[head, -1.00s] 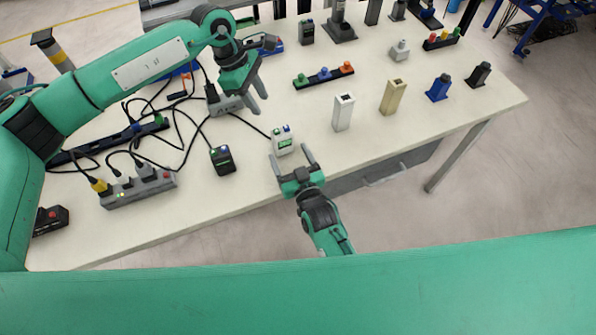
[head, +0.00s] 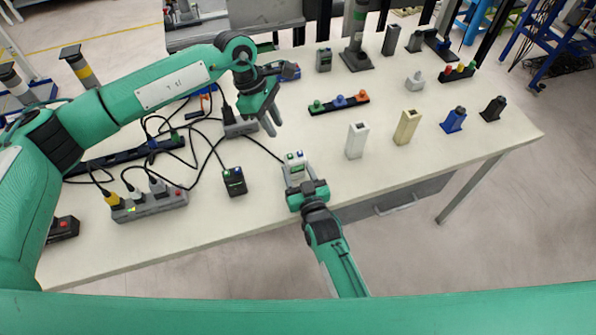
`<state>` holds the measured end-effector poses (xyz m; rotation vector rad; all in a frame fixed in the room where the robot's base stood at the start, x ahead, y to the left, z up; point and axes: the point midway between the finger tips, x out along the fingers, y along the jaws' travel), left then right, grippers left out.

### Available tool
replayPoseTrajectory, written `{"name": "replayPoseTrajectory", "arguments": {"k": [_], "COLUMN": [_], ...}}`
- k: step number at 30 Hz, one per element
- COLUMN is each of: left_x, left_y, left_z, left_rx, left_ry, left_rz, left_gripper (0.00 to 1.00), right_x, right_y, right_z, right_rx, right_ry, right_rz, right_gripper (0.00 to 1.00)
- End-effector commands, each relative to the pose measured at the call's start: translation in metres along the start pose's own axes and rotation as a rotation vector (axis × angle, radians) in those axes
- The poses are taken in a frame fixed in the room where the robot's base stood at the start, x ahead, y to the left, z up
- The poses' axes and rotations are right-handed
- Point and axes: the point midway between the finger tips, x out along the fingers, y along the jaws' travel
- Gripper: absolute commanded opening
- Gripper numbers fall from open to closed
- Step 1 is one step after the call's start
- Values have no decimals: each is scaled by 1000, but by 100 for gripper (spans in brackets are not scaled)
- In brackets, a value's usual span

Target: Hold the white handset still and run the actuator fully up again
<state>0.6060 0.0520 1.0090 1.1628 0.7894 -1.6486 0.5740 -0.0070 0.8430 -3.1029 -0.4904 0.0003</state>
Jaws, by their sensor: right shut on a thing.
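The white handset (head: 294,163) stands near the table's front edge, with a blue and a green button on top and a cable at its back. My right gripper (head: 299,181) is shut on its lower front part, and the fingers hide some of it. My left gripper (head: 272,122) hangs above the table behind and left of the handset, its two fingers apart with nothing between them. A grey upright column (head: 358,22) on a black foot stands at the back; I cannot tell whether it is the actuator.
A black handset (head: 234,181) stands left of the white one, among loose cables. A grey power strip (head: 149,203) lies at front left. White (head: 357,140) and tan (head: 407,127) blocks stand to the right. A strip with coloured knobs (head: 339,104) lies behind.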

Motion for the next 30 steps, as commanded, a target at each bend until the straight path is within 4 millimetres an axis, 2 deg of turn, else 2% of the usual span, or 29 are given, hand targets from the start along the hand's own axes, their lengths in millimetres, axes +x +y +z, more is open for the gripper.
{"name": "replayPoseTrajectory", "arguments": {"k": [1, 3, 4, 30], "left_x": [0, 0, 0, 0], "left_y": [0, 0, 0, 0], "left_z": [0, 0, 0, 0], "left_rx": [0, 0, 0, 0], "left_ry": [0, 0, 0, 0], "left_rz": [0, 0, 0, 0], "left_gripper": [15, 1, 0, 0], "right_x": [0, 0, 0, 0], "right_y": [0, 0, 0, 0], "right_z": [0, 0, 0, 0], "right_rx": [0, 0, 0, 0], "right_ry": [0, 0, 0, 0], "right_rz": [0, 0, 0, 0], "right_gripper": [23, 23, 23, 23]}}
